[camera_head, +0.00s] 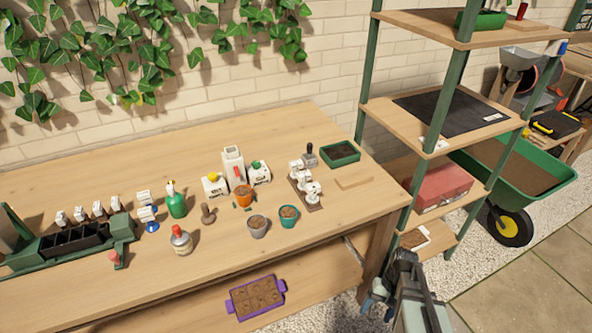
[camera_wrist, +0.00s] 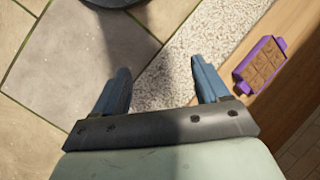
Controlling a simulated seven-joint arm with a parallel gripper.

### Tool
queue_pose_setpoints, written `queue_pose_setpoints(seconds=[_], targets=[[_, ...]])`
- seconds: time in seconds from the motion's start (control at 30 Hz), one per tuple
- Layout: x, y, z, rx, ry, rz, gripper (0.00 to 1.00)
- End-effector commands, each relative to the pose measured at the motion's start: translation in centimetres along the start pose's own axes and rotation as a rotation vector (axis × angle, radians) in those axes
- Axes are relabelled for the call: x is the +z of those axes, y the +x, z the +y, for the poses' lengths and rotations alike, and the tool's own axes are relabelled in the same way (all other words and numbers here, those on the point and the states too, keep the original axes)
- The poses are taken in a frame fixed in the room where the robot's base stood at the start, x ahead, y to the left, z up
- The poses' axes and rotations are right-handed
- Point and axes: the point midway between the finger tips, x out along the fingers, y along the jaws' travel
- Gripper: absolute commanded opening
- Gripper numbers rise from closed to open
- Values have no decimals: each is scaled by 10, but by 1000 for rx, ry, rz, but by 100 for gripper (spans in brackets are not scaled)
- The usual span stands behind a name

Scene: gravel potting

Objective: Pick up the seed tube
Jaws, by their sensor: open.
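My gripper (camera_wrist: 160,68) is open and empty in the wrist view, its two blue fingers spread over gravel and paving. I cannot tell for sure which thing is the seed tube. A small red cylinder (camera_head: 521,11) stands on the top shelf, and a small blue thing (camera_head: 562,47) shows at the right. Several small white-labelled items (camera_head: 100,210) stand at the left of the bench. No such item is near my fingers.
Pots (camera_head: 289,215), bottles (camera_head: 176,203) and white containers (camera_head: 233,167) crowd the bench middle. A green tray (camera_head: 340,154) sits near its right end. A shelf unit (camera_head: 447,100) and wheelbarrow (camera_head: 548,198) stand right. A purple tray (camera_head: 256,297) lies on the lower shelf; it also shows in the wrist view (camera_wrist: 262,65).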

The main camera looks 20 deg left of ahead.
Motion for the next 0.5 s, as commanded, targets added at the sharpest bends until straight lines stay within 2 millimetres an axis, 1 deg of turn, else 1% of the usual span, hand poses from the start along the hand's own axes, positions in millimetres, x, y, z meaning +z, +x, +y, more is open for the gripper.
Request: queue_pose_setpoints(seconds=[0.03,0.2,0.27,0.5], targets=[[-9,-16,-9,-6,-16,13,74],[-24,-62,-38,-32,-68,38,74],[-28,-78,-49,-41,-88,47,74],[-38,-146,-93,-75,-171,80,74]])
